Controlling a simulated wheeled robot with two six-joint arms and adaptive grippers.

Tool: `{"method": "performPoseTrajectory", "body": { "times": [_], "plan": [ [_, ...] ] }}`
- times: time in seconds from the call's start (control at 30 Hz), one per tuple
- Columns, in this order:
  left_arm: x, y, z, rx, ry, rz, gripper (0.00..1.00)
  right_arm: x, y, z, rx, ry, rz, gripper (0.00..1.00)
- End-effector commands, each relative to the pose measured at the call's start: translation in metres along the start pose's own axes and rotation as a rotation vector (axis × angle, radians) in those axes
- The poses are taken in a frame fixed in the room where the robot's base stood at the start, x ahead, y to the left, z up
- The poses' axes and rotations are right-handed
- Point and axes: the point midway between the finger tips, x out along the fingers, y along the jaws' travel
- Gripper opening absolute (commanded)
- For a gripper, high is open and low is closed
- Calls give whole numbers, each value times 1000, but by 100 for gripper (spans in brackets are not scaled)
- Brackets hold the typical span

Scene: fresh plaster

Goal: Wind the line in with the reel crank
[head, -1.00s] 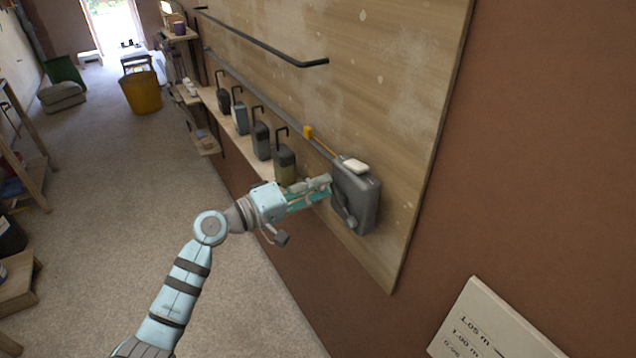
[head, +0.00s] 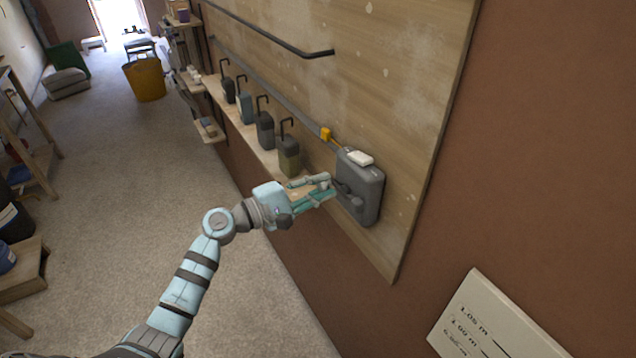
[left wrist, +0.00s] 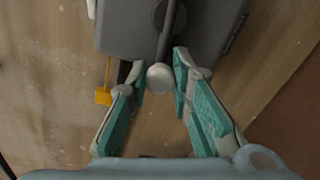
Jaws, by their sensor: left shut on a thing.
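The reel is a grey rounded box (head: 369,186) mounted on the wooden board, with a white piece (head: 360,158) on top. Its dark crank (head: 343,187) is on the side facing my arm. In the left wrist view, the crank arm (left wrist: 167,35) runs from a round hub to a pale knob (left wrist: 160,77). My left gripper (head: 328,187) is shut on that knob, which sits between its teal fingertips (left wrist: 162,68). A short yellow line with a yellow tag (head: 326,134) leaves the reel at the upper left; the tag also shows in the left wrist view (left wrist: 103,97). My right gripper is out of view.
Several dark hooked weights (head: 289,157) stand in a row on a ledge left of the reel. A black rail (head: 270,37) crosses the board above. A sign with heights (head: 490,325) is at the lower right. The floor (head: 120,190) left of my arm is mostly clear.

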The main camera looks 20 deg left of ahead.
Motion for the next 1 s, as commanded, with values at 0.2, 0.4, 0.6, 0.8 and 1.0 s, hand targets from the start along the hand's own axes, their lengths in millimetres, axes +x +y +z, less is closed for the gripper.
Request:
{"method": "performPoseTrajectory", "body": {
  "times": [0.2, 0.4, 0.6, 0.8, 1.0],
  "plan": [
    [0, 0, 0, -15, -2, 1, 0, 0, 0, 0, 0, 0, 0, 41],
    [0, 0, 0, -14, -2, 1, 0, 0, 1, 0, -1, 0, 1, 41],
    [0, 0, 0, -14, -1, 2, 41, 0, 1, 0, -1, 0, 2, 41],
    [0, 0, 0, -13, 0, 2, 41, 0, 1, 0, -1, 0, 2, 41],
    [-12, -1, -1, -11, 3, -1, 41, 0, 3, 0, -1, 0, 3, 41]
  ]
}}
